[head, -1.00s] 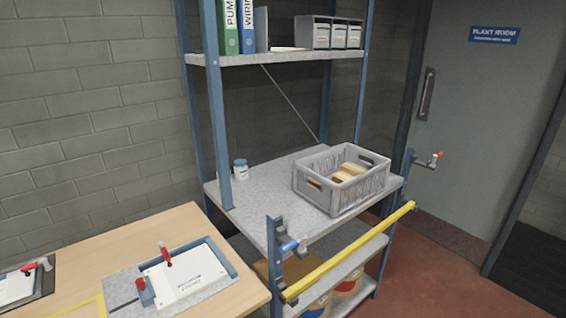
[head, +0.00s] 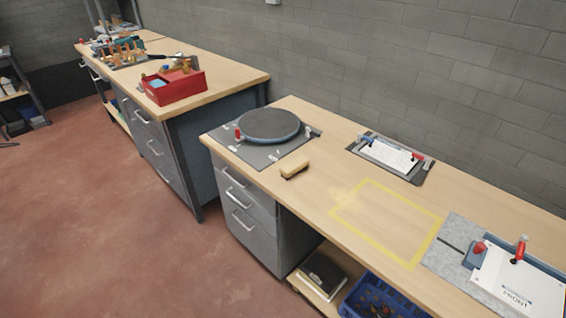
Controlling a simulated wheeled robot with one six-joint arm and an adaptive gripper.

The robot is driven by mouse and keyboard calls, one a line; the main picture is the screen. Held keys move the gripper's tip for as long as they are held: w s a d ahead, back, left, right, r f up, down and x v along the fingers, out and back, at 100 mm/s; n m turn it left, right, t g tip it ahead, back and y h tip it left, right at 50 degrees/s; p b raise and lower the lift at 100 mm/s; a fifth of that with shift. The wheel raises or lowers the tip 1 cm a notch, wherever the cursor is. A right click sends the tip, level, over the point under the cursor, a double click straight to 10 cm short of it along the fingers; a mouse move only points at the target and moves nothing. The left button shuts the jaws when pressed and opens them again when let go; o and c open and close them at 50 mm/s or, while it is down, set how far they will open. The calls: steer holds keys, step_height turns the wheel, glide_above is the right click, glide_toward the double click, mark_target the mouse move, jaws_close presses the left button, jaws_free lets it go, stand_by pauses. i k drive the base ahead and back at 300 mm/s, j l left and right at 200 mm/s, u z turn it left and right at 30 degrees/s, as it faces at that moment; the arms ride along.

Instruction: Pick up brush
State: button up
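A small block-shaped item with a tan top and a darker lower edge, which looks like the brush (head: 294,169), lies on the wooden workbench (head: 320,180). It is close to the bench's front edge, just right of a grey plate (head: 262,157) that bears a dark round disc (head: 268,124). It lies left of a yellow outlined square (head: 410,261) on the bench top. Nothing covers it. My gripper is not in view.
Clamped documents on boards lie at the back (head: 388,155) and at the right end (head: 515,283). A red tool box (head: 174,88) stands on a second bench at left. Drawers (head: 241,205) and a blue crate (head: 375,297) are below. Red floor (head: 90,220) is clear in front.

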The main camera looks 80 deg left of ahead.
mark_target(301, 163)
steer(key=u, duration=1.9)
steer(key=i+j, duration=0.1)
steer(key=j, duration=0.3)
steer(key=i+j+u, duration=0.1)
steer(key=j, duration=0.3)
steer(key=i+j, duration=0.15)
steer(key=j, duration=0.25)
steer(key=i+j, duration=0.1)
steer(key=j, duration=0.25)
steer(key=i+j+u, duration=0.1)
steer(key=j, duration=0.3)
steer(key=i, duration=0.5)
